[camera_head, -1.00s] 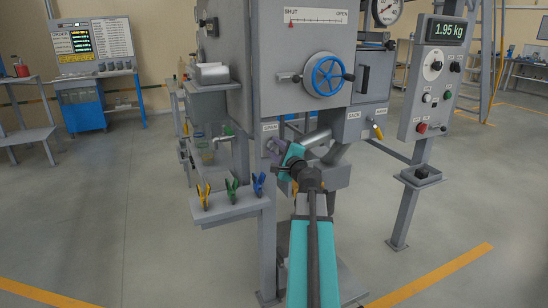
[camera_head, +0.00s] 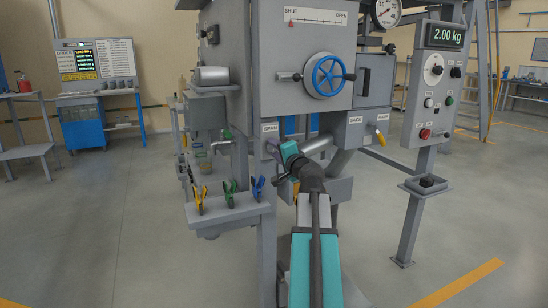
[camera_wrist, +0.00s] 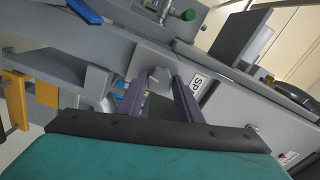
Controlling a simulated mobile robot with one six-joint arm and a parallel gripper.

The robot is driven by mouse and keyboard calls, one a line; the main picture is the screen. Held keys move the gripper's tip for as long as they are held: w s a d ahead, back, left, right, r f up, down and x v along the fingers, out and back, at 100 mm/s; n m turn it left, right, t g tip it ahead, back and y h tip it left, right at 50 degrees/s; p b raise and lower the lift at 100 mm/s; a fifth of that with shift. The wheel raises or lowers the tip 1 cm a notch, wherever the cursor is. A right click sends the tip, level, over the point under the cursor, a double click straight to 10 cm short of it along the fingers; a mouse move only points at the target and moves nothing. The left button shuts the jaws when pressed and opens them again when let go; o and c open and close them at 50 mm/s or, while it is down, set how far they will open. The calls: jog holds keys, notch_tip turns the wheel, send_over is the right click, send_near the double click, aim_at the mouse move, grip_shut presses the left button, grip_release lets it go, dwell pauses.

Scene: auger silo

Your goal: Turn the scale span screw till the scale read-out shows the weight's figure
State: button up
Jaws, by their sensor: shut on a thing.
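The scale read-out (camera_head: 446,34) on the grey panel at the right shows 2.00 kg. The SPAN label (camera_head: 270,128) is on the machine's lower front edge; part of it shows in the wrist view (camera_wrist: 198,82). The span screw (camera_wrist: 158,78) is a grey head just beside this label. My gripper (camera_head: 274,149) reaches up to it from the front. In the wrist view, my gripper's two purple fingers (camera_wrist: 161,85) are either side of the screw head, shut on it. In the head view the screw is hidden by my gripper. I cannot make out a figure on any weight.
A blue handwheel (camera_head: 326,76) is above my arm. Yellow, green and blue clips (camera_head: 230,193) stand on a shelf at the left. A BACK label (camera_head: 355,120) and a yellow-handled lever (camera_head: 380,138) are to the right. A small stand (camera_head: 426,186) is below the panel.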

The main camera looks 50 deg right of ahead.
jog(key=shift+r+n, duration=0.1)
jog(key=shift+n, duration=0.2)
dwell(0.4)
jog(key=o, duration=1)
jog(key=shift+w, duration=0.1)
jog(key=shift+o, duration=0.2)
jog(key=b+v, duration=0.5)
jog(key=v, duration=0.8)
jog(key=shift+s+b, duration=0.3)
jog(key=shift+s, duration=0.05)
